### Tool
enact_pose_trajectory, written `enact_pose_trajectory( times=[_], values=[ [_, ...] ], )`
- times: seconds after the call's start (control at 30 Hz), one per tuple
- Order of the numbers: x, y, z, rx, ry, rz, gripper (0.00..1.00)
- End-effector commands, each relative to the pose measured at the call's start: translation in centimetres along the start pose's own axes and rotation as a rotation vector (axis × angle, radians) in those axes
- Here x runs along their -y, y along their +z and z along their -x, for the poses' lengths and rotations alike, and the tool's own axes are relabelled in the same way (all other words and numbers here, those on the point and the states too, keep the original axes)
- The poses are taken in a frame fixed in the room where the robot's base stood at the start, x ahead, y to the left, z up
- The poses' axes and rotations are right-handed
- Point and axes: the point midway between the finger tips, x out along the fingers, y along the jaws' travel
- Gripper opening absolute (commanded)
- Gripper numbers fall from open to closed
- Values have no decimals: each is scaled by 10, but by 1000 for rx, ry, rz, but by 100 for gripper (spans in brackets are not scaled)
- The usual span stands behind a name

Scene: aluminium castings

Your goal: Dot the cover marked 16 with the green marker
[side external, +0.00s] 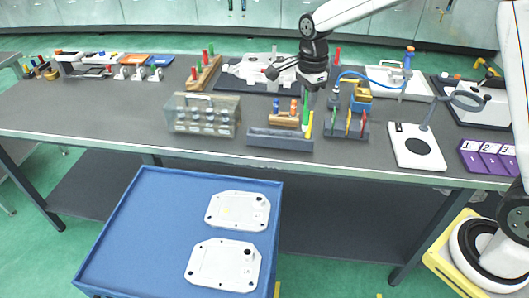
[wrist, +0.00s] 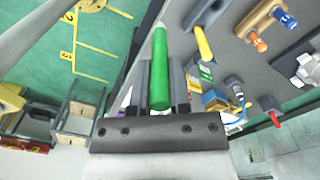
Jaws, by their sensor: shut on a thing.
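My gripper (side external: 308,94) is shut on the green marker (side external: 306,110), above the back right end of a grey trough. In the wrist view the green marker (wrist: 159,70) stands between the two fingers of my gripper (wrist: 160,88). Two pale covers lie flat on the blue cart in front of the bench: a far cover (side external: 236,210) and a near cover (side external: 222,265). Each has a dark round spot near its upper right corner. I cannot read a number on either, so I cannot tell which is marked 16. My gripper is well away from both.
A yellow marker (side external: 310,125) stands at the right end of the grey trough (side external: 278,141), close to the green one. A clear box (side external: 203,115) and a grey rack (side external: 346,130) stand nearby. The blue cart (side external: 145,225) has bare room left of the covers.

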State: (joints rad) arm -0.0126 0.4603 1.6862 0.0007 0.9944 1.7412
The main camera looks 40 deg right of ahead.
Motion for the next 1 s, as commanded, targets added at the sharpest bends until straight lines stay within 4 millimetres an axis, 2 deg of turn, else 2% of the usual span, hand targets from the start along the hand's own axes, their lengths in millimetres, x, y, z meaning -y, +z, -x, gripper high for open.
enact_pose_trajectory(
  times=[0.17,0.37,0.67,1.0],
  values=[
    [-1,16,-5,8,-3,4,0],
    [-7,58,-18,31,-15,13,0],
    [-34,151,-46,86,-30,19,0],
    [-89,250,-80,150,-30,16,0]
  ],
)
